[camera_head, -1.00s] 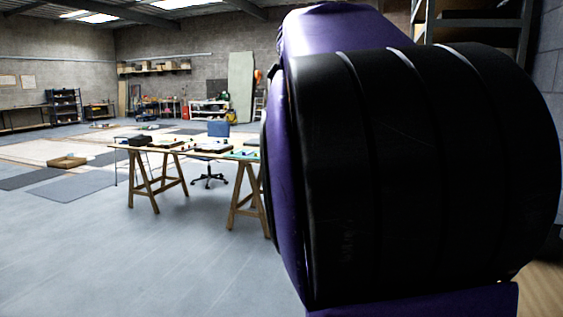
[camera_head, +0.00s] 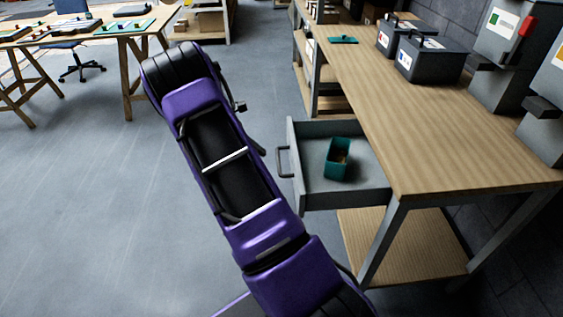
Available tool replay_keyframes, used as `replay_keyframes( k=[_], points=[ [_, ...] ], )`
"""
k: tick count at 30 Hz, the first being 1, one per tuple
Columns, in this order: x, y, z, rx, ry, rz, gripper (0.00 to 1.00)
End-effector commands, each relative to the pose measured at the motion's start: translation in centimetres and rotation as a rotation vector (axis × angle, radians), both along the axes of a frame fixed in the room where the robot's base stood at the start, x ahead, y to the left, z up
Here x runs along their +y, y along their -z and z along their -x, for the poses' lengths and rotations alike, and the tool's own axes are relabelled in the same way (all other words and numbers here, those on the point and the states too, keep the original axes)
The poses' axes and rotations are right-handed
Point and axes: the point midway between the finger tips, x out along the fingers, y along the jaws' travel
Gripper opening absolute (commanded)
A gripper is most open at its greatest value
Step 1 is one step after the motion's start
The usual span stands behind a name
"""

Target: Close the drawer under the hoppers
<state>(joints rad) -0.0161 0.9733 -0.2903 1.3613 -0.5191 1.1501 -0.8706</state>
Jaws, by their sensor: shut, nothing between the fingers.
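The grey drawer (camera_head: 312,187) under the wooden workbench stands pulled out to the left. Its dark handle (camera_head: 283,162) is on its left front face. The grey hoppers (camera_head: 492,62) stand along the wall at the back of the bench, at the right. My purple arm reaches up the middle of the view, left of the drawer and apart from the handle in the picture. I cannot make out my gripper; the arm seems to hide it.
The workbench (camera_head: 420,115) carries dark bins (camera_head: 428,60) and a small teal tray (camera_head: 343,40). Its lower shelf (camera_head: 395,245) is bare where visible. A trestle table (camera_head: 70,35) and a blue chair stand upper left. Grey floor (camera_head: 90,210) left of the arm is clear.

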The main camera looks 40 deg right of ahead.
Motion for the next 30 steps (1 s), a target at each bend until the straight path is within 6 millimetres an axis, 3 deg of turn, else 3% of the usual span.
replay_keyframes(
  k=[8,21,30],
  points=[
    [-1.5,2.3,1.8,0.074,-0.015,-0.005,0.00],
    [-5.8,7.4,4.4,0.069,-0.013,-0.004,0.00],
    [-6.5,8.0,4.7,0.066,-0.014,-0.003,0.00]
  ],
)
